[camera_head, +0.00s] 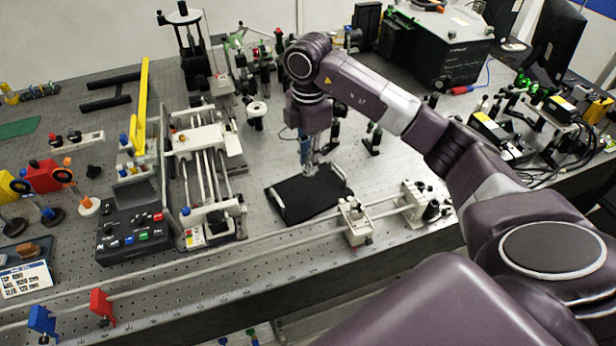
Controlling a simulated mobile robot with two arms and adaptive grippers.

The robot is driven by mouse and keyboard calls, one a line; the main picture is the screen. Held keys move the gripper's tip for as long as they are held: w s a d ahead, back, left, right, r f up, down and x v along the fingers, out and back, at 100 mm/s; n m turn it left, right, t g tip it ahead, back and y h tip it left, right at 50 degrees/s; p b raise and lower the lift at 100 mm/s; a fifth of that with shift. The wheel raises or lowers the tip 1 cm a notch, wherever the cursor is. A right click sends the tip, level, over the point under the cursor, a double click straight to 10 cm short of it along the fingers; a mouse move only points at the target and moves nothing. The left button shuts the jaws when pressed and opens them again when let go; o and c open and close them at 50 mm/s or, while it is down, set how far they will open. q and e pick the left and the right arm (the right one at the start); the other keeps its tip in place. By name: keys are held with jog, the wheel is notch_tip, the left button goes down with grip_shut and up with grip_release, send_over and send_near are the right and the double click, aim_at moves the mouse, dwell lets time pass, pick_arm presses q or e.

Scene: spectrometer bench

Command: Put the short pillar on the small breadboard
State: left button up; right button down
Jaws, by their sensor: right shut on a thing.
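The small breadboard (290,203) is a dark, tilted-looking square plate with light end pieces, lying on the perforated bench near the middle of the view. My right gripper (307,160) points down just above the far edge of the breadboard. It is shut on a small, narrow light-coloured piece, which I take to be the short pillar (309,169). The fingers hide most of it. I cannot tell whether its bottom touches the breadboard. My left gripper is out of view.
A white rail assembly (205,165) and a black control box (133,236) stand left of the breadboard. A long rail with a white carriage (355,222) runs along the front. Dark post-mounted optics (373,139) stand behind to the right. Bare bench lies right of the breadboard.

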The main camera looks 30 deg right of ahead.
notch_tip(320, 180, down, 2)
jog(key=shift+f, duration=0.15)
jog(key=shift+f+p, duration=0.75)
jog(key=shift+f, duration=1.65)
jog(key=shift+f, duration=0.1)
jog(key=c, duration=1.8)
grip_release()
jog(key=shift+c, duration=0.2)
